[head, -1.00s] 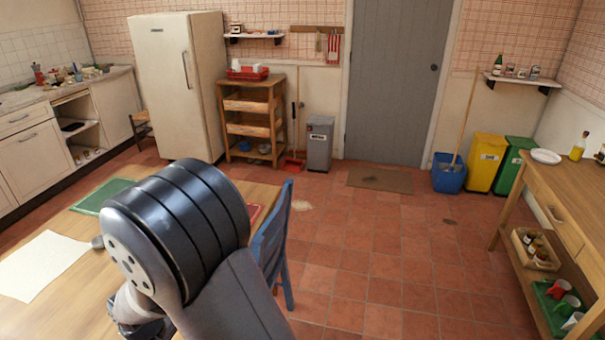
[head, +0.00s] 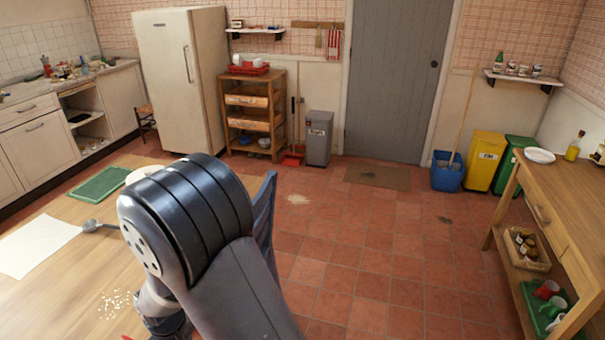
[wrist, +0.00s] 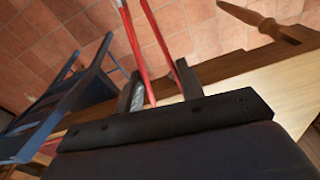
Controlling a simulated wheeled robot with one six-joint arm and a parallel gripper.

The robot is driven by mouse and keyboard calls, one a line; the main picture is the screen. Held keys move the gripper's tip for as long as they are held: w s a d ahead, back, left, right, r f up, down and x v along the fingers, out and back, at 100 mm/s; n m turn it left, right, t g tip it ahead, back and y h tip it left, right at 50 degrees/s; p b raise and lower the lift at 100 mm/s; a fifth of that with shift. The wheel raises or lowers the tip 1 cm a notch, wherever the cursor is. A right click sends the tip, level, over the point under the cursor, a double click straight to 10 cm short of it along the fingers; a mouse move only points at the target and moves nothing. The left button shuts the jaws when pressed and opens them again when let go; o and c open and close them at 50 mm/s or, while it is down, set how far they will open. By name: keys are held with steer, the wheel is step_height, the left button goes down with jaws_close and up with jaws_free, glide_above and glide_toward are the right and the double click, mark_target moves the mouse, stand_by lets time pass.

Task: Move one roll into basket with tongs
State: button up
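Red tongs (wrist: 160,40) show in the wrist view, with their two long red arms between the dark fingers of my gripper (wrist: 160,90). The fingers stand apart with the tongs between them, and the tong tips run out of the top of the view. In the head view my gripper is hidden behind and below my arm. Only a small bit of red shows at the bottom edge there. I cannot make out any roll or the basket. A pale round thing (head: 141,174) on the table is partly hidden by my arm, and I cannot tell what it is.
The wooden table (head: 75,300) holds a green board (head: 100,183), white paper (head: 35,245), a grey ladle (head: 95,226) and pale crumbs (head: 115,302). A blue chair (head: 265,215) stands at its right edge. Tiled floor is open to the right, up to a wooden side table (head: 560,200).

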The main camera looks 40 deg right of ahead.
steer(key=d+f+m, duration=0.2)
steer(key=d+f, duration=0.3)
steer(key=f, duration=0.3)
steer(key=w+d+f+m, duration=0.1)
steer(key=d+f+m, duration=0.2)
steer(key=d+f, duration=0.3)
step_height(320, 180, down, 3)
steer(key=shift+r+h, duration=0.2)
steer(key=shift+h, duration=0.1)
steer(key=shift+d, duration=0.15)
